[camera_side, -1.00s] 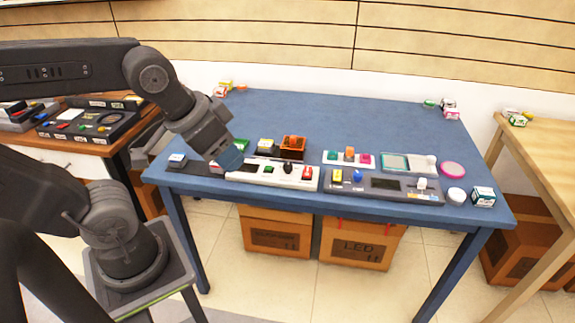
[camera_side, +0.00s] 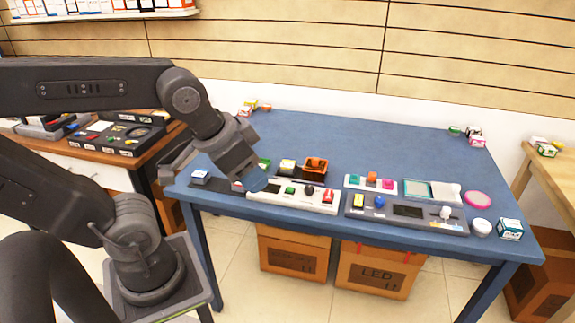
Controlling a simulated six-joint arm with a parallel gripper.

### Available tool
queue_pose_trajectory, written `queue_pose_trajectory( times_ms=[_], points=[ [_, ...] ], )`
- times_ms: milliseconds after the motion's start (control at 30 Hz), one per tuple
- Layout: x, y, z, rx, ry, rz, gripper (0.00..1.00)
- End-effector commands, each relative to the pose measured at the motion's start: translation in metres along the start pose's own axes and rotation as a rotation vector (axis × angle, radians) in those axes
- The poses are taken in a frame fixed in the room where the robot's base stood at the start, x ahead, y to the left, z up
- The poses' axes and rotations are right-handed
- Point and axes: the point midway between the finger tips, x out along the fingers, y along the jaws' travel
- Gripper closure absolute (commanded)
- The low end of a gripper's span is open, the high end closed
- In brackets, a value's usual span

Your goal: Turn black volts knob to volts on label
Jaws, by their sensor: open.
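A white panel (camera_side: 270,196) lies along the front edge of the blue table. It carries a green button (camera_side: 290,189), a black knob (camera_side: 309,190) and a red switch (camera_side: 328,197). The markings around the knob are too small to read, so I cannot tell a volts label or where the knob points. My gripper (camera_side: 256,182) is over the left end of the panel, to the left of the black knob and apart from it.
A grey panel (camera_side: 385,219) with yellow and blue parts and a white knob (camera_side: 446,212) is to the right. An orange bin (camera_side: 316,166) and a small panel with coloured buttons (camera_side: 371,184) stand behind. The back of the blue table (camera_side: 350,135) is mostly clear.

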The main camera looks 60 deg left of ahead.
Motion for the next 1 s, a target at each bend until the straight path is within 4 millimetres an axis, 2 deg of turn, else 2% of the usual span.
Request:
queue_pose_trajectory(
  times_ms=[100, 267, 367, 467, 667, 800, 1000],
  points=[
    [0.000, 0.000, 0.000, 0.000, 0.000, 0.000, 0.57],
    [0.001, -0.003, -0.008, 0.008, -0.013, -0.005, 0.43],
    [0.006, -0.009, -0.026, 0.033, -0.048, -0.016, 0.43],
    [0.016, -0.021, -0.054, 0.073, -0.102, -0.027, 0.43],
    [0.054, -0.057, -0.110, 0.165, -0.217, -0.031, 0.43],
    [0.093, -0.089, -0.141, 0.226, -0.294, -0.016, 0.43],
    [0.159, -0.142, -0.166, 0.305, -0.399, 0.029, 0.43]
  ],
)
